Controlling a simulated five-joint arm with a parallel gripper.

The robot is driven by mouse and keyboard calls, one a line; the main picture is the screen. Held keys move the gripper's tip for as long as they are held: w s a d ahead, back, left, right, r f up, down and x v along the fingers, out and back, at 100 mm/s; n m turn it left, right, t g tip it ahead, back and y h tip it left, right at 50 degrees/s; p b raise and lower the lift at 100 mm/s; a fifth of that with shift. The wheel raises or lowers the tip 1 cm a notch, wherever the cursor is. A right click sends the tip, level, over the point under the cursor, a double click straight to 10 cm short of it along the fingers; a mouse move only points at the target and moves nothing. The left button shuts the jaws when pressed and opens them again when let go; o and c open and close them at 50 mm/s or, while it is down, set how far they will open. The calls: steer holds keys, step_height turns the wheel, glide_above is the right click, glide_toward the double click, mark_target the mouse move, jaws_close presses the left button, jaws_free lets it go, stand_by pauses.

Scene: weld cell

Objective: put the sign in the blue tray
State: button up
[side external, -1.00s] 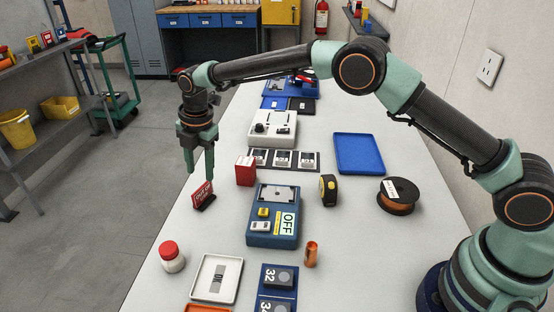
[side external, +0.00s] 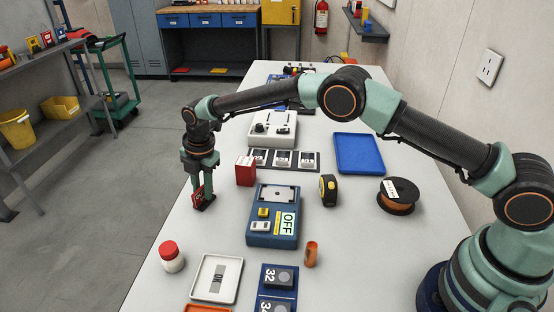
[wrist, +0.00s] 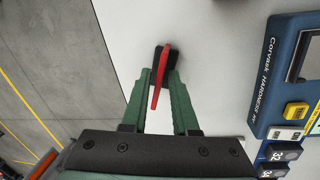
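The sign is a thin red plate on a black base. It stands near the left edge of the table in the side external view (side external: 198,195) and between my fingers in the wrist view (wrist: 161,78). My gripper (side external: 204,189) is lowered over it, with one finger on each side. The fingers look open, with a gap around the thin plate, seen also in the wrist view (wrist: 160,76). The fingers hide part of the sign. The flat blue tray (side external: 359,154) lies empty at the right side of the table, past the middle.
A red box (side external: 245,170) stands close to the right of my gripper. A blue tester (side external: 273,216), a tape measure (side external: 328,190) and a wire spool (side external: 398,196) lie farther right.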

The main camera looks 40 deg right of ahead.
jaws_close()
steer(key=shift+r, duration=0.1)
